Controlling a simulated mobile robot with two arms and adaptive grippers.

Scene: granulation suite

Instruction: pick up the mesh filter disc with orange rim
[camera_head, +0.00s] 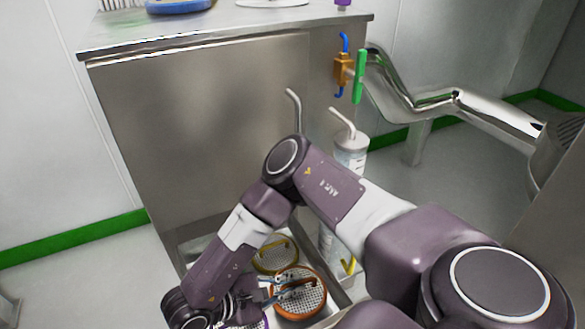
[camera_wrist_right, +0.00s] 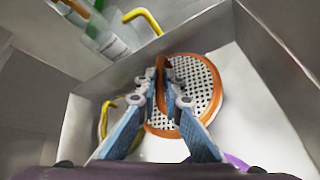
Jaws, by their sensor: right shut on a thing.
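The mesh filter disc with orange rim (camera_head: 313,303) is in a metal tray low beside the cabinet in the head view. In the right wrist view the disc (camera_wrist_right: 204,85) is round, with a perforated pale face and an orange bar or handle across it. My right gripper (camera_head: 280,289) reaches down over the disc from the left. In the right wrist view its blue-padded fingers (camera_wrist_right: 163,80) are closed on the orange bar and hide part of the mesh. Whether the disc is lifted off the tray floor I cannot tell. My left gripper is out of view.
A yellow-rimmed disc (camera_head: 275,256) lies just behind the orange one, and a purple rim (camera_wrist_right: 237,162) shows beside it. The tray wall (camera_wrist_right: 280,75) stands close around. A white bottle with a bent spout (camera_head: 351,155) stands behind my arm, by the steel cabinet (camera_head: 205,130).

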